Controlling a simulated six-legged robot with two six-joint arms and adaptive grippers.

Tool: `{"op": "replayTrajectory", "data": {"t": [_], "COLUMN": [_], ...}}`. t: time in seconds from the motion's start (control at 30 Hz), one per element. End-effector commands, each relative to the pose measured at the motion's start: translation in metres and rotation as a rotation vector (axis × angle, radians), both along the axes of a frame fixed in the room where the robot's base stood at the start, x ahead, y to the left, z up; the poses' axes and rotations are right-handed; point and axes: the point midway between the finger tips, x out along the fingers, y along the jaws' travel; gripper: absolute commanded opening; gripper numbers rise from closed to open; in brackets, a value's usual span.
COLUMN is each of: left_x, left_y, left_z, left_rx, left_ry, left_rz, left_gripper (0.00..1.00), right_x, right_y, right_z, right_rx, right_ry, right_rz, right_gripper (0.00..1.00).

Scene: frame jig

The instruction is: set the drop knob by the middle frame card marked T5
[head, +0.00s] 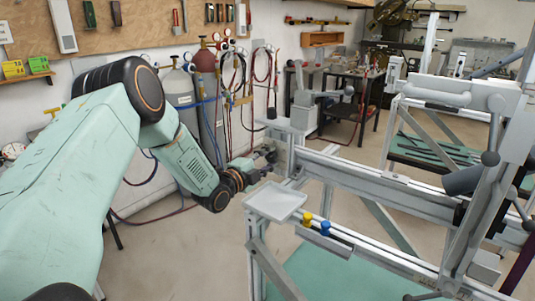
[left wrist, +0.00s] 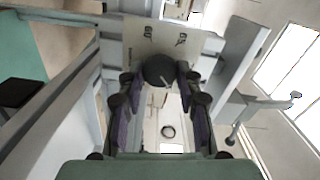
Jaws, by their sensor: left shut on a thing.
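My left gripper (head: 264,158) is at the near left end of the grey frame jig (head: 375,183). In the left wrist view the left gripper (left wrist: 159,80) is shut on a round dark knob (left wrist: 159,69), with one finger on each side. A pale line shows on the knob's face. A beige plate (left wrist: 130,38) with dark marks sits behind the knob; I cannot read the marks surely. In the head view the knob is hidden by the gripper and the frame. I cannot make out a card marked T5. My right gripper is not in view.
A white tray (head: 275,202) sits at the jig's near corner, close below my left gripper. A yellow peg (head: 307,219) and a blue peg (head: 325,228) stand on the front rail. Gas cylinders (head: 180,100) stand by the wall behind my arm. Floor left of the jig is clear.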

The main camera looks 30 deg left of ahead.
Motion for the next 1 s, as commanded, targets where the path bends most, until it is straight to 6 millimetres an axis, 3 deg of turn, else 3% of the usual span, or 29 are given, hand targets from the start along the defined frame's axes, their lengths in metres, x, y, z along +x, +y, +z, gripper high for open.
{"op": "replayTrajectory", "data": {"t": [0.4, 0.97, 1.0], "left_x": [0.001, 0.001, 0.001], "left_y": [0.000, 0.000, 0.000], "left_z": [0.003, 0.003, 0.003], "left_rx": [0.179, 0.202, 0.202], "left_ry": [-0.020, -0.024, -0.024], "left_rz": [0.000, 0.001, 0.001], "left_gripper": [0.03, 0.03, 0.38], "right_x": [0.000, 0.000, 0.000], "right_y": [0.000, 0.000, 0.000], "right_z": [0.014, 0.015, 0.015], "right_rx": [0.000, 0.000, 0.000], "right_ry": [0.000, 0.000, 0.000], "right_rz": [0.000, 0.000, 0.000], "right_gripper": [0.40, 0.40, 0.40]}}
